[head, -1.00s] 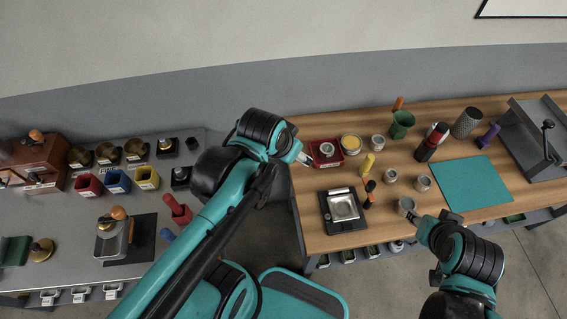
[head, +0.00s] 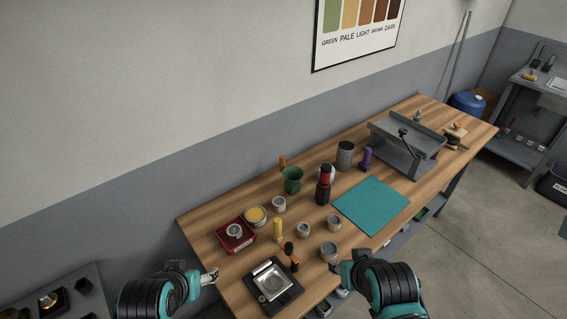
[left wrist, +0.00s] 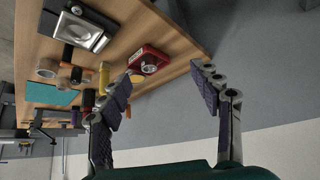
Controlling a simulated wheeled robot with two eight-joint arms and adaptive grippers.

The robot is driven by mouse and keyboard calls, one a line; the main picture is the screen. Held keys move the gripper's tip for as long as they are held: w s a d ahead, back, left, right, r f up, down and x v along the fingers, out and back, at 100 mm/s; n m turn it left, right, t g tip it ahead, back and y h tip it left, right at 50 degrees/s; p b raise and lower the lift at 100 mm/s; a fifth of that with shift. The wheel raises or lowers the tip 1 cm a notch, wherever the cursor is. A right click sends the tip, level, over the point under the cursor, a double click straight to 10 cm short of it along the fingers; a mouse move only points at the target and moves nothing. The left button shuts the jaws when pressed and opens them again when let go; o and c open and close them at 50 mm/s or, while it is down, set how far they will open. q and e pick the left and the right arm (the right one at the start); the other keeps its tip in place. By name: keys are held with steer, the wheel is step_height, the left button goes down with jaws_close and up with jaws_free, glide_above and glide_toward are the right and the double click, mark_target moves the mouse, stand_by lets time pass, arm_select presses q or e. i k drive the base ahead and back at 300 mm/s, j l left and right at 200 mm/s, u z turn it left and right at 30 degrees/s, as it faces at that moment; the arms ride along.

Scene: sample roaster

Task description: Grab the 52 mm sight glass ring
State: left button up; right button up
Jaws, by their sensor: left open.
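Several small grey ring-like or cup-like pieces are on the wooden table. One (head: 234,231) is in the red tray (head: 249,243) and also shows in the left wrist view (left wrist: 148,68). Others stand on the wood: near the green cup (head: 279,204), in the middle (head: 303,229), to its right (head: 333,222) and at the front edge (head: 330,249). I cannot tell which is the 52 mm ring. My left gripper (head: 209,276) is open and empty off the table's left edge; its spread fingers show in the left wrist view (left wrist: 165,76). My right gripper (head: 337,267) is at the front-edge piece; its jaws are unclear.
A black scale with a metal pan (head: 271,284) is at the front left. A yellow-filled tin (head: 255,215), yellow cylinder (head: 278,230), green cup (head: 292,180) and black-red tool (head: 323,186) stand close by. The teal mat (head: 371,205) is bare.

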mark_target(334, 223)
steer(key=k+l, duration=0.15)
steer(key=l, duration=0.15)
steer(key=k+l+u, duration=0.1)
steer(key=l, duration=0.2)
steer(key=k+l, duration=0.15)
steer(key=l, duration=0.15)
steer(key=l+u, duration=0.35)
steer(key=l, duration=1.1)
steer(key=i+l+u, duration=0.15)
steer(key=i, duration=0.3)
steer(key=i+l+u, duration=0.15)
steer(key=i+l, duration=0.25)
